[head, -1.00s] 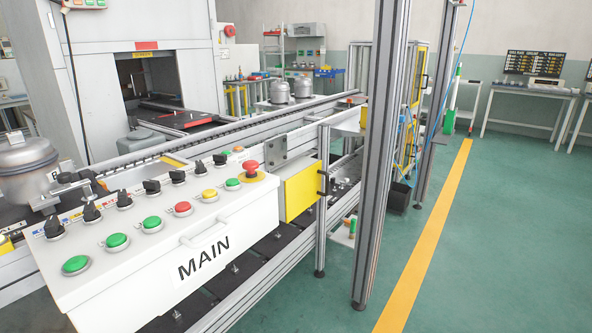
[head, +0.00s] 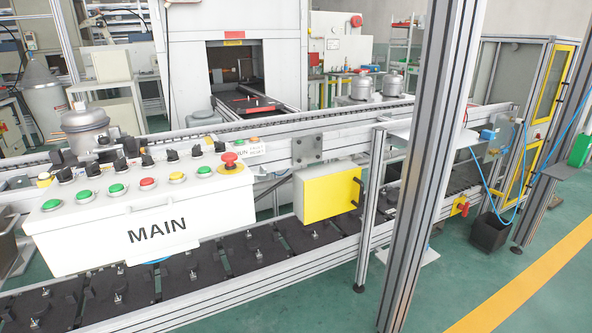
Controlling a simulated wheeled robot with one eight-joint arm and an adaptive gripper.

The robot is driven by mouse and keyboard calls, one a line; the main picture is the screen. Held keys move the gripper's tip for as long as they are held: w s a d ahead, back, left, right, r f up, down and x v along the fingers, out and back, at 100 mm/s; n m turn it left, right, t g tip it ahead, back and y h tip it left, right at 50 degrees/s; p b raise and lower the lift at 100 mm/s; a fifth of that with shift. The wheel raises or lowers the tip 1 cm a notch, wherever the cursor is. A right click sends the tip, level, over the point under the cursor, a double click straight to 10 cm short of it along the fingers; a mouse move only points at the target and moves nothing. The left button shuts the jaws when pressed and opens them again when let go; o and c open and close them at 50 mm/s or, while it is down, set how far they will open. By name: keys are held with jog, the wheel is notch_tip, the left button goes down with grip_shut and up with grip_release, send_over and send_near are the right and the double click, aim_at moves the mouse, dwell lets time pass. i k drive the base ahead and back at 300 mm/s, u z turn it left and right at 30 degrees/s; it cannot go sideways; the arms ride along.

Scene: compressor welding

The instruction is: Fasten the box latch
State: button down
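A white control box (head: 100,232) with the label MAIN hangs on the front of the conveyor at the left in the head view. A yellow-fronted box (head: 330,196) is mounted below the rail right of it, with dark fittings (head: 358,192) at its right edge. I cannot tell which box has the latch or whether any latch is fastened. My gripper is not in view.
The conveyor's aluminium rail (head: 420,120) runs across the middle. A thick aluminium post (head: 425,170) stands in front at the right. A black bin (head: 490,232) stands on the floor beyond it. Green floor (head: 300,295) is free in front.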

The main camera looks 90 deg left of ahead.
aim_at(263, 171)
jog(key=u, duration=0.2)
jog(key=i, duration=0.3)
jog(key=u, duration=3.8)
jog(key=i, duration=1)
jog(key=z, duration=0.05)
jog(key=k, duration=0.45)
